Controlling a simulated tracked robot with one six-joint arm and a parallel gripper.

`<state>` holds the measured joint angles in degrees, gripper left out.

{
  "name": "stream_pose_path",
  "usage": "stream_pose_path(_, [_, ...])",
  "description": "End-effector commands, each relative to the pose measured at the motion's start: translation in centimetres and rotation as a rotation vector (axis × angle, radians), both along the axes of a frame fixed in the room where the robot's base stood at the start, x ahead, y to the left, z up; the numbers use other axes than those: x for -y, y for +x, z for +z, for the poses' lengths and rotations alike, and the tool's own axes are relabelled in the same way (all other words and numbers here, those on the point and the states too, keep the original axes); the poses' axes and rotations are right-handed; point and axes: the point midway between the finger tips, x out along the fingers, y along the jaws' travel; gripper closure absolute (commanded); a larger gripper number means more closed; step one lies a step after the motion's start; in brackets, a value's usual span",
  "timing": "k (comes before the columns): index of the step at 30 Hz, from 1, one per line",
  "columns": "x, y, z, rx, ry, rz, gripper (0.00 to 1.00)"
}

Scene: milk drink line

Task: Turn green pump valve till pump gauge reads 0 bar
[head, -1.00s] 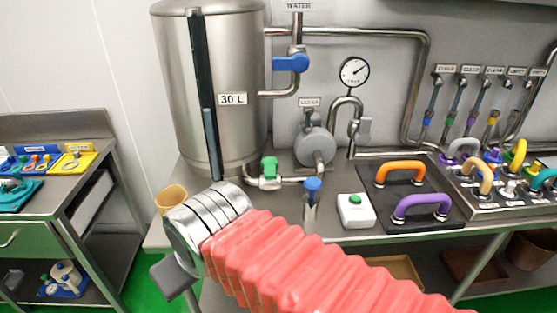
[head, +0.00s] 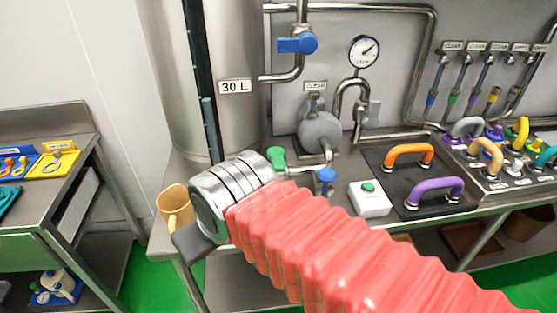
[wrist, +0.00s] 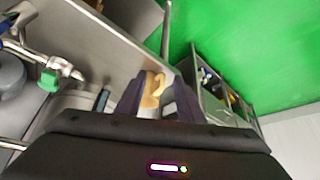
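The green valve handle (head: 276,157) sits on the pipe between the tank and the pump, partly hidden behind my arm. It also shows at the left of the wrist view (wrist: 49,80). The round grey pump (head: 320,131) is right of it. The pump gauge (head: 364,51) has a white face, and its dark needle points to the upper right; its numbers are too small to read. My gripper (wrist: 156,102) points down beside the bench, apart from the green valve.
A blue-handled valve (head: 326,178), a white box with a green button (head: 369,198) and orange (head: 408,154) and purple (head: 434,196) handles stand to the right.

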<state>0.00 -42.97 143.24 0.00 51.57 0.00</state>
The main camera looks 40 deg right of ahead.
Motion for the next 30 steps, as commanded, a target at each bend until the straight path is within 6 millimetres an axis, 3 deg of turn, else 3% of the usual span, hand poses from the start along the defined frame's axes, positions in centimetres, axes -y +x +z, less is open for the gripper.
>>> stream_pose_path(7, [1.5,1.5,1.0,-0.009,0.0,-0.051,0.52])
stream_pose_path(11, [4.6,3.5,2.1,-0.021,0.001,-0.119,0.52])
stream_pose_path(21, [14.7,9.2,4.5,-0.06,0.01,-0.349,0.52])
stream_pose_path(30, [25.5,11.8,4.8,-0.088,0.025,-0.539,0.52])
